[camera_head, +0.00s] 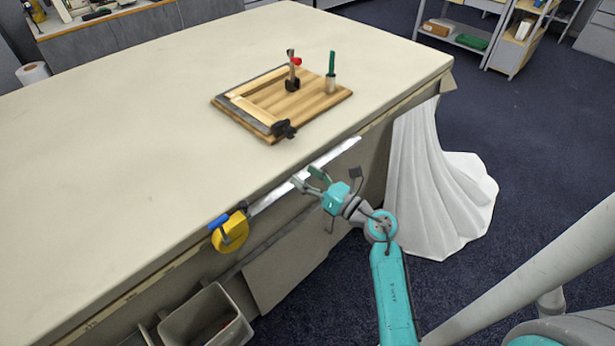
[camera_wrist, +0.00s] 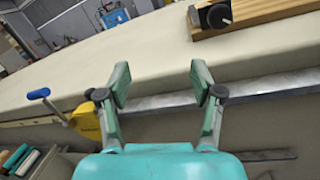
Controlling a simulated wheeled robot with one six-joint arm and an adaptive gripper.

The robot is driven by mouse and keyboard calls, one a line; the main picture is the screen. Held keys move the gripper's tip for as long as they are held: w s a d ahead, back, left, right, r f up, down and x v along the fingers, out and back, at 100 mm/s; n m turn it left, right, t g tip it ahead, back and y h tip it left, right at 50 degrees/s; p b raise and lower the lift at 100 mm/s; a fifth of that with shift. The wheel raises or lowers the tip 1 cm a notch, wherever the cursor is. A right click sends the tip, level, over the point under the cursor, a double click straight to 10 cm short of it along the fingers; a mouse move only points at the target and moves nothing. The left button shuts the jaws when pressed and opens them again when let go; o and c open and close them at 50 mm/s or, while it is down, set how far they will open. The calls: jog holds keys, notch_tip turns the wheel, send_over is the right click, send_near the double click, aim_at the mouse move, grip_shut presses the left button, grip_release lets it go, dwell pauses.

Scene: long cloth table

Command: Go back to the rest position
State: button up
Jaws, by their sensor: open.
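My gripper (camera_head: 312,180) is open and empty, at the front edge of the long table in the head view. The teal wrist and arm reach up from the lower right of the head view. I cannot tell whether the fingers touch the metal strip behind them.
A wooden board (camera_head: 300,108) with clamps and a green-handled tool (camera_head: 332,68) lies on the table (camera_head: 120,150). A metal rail (camera_head: 330,155) and a yellow clamp (camera_head: 232,233) line the front edge. A grey bin (camera_head: 205,318) stands below; white cloth (camera_head: 435,190) hangs right.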

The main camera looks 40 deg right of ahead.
dwell(0.4)
jog(key=s+a+f+m+t, duration=0.1)
jog(key=s+a+m+t, duration=0.1)
jog(key=s+a+m, duration=1.2)
jog(key=s+a+f+m+g+h, duration=0.1)
jog(key=s+a+m+g, duration=0.2)
jog(key=s+m, duration=0.7)
jog(key=s+a+f+m+g+h, duration=0.1)
jog(key=s+a+m+g, duration=0.1)
jog(key=s+m, duration=0.8)
jog(key=s+g, duration=0.1)
jog(key=s, duration=0.2)
jog(key=shift+a+h, duration=0.3)
jog(key=shift+a, duration=0.1)
jog(key=shift+s+f, duration=0.1)
